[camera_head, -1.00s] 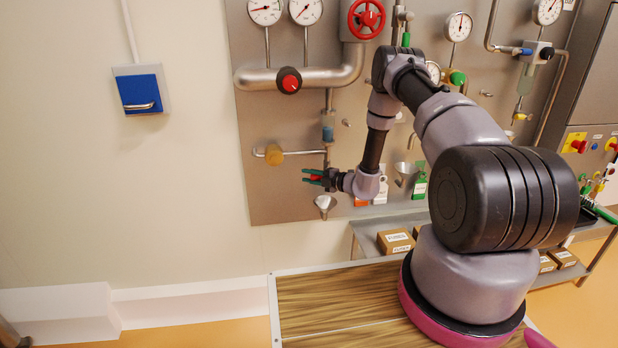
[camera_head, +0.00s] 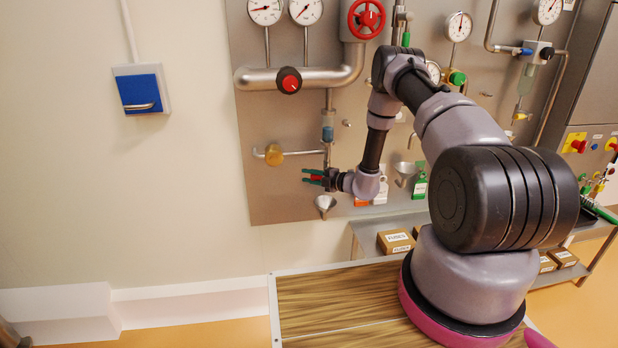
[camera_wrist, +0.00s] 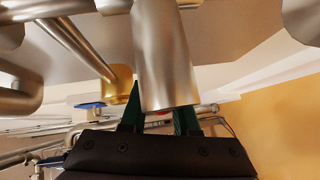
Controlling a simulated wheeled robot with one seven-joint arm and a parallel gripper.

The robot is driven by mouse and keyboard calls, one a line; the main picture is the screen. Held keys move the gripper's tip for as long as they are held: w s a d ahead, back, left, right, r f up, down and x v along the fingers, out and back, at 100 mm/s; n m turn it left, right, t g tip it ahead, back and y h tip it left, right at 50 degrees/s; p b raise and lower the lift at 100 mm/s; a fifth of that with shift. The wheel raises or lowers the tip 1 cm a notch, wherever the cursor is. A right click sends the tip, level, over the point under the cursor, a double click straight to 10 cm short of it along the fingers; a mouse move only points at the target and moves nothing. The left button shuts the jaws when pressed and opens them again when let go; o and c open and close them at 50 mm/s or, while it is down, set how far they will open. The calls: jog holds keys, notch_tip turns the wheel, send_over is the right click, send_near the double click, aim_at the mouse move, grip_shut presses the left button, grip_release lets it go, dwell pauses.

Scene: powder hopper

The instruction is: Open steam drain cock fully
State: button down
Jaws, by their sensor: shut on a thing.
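The steam drain cock sits low on the steel panel, at the bottom of a thin drain pipe and above a small funnel (camera_head: 325,204). Its red handle (camera_head: 314,178) shows as a small patch between the green fingers of my gripper (camera_head: 307,176). My gripper is shut on this handle and reaches in from the right. The handle's angle cannot be made out.
A brass knob (camera_head: 274,155) on a side pipe is up and left of my gripper; it also shows in the wrist view (camera_wrist: 117,90). A red-knobbed valve (camera_head: 289,80) is higher up.

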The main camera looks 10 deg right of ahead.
jog(key=shift+d+r, duration=0.1)
dwell(0.3)
jog(key=d+r+m+t+y, duration=0.1)
jog(key=d+r+m+t, duration=0.3)
jog(key=r+m+t, duration=0.3)
jog(key=shift+m+t, duration=1.7)
jog(key=shift+m, duration=1.6)
jog(key=shift+d, duration=0.15)
jog(key=c, duration=0.7)
grip_release()
jog(key=shift+o, duration=0.2)
jog(key=shift+r, duration=0.1)
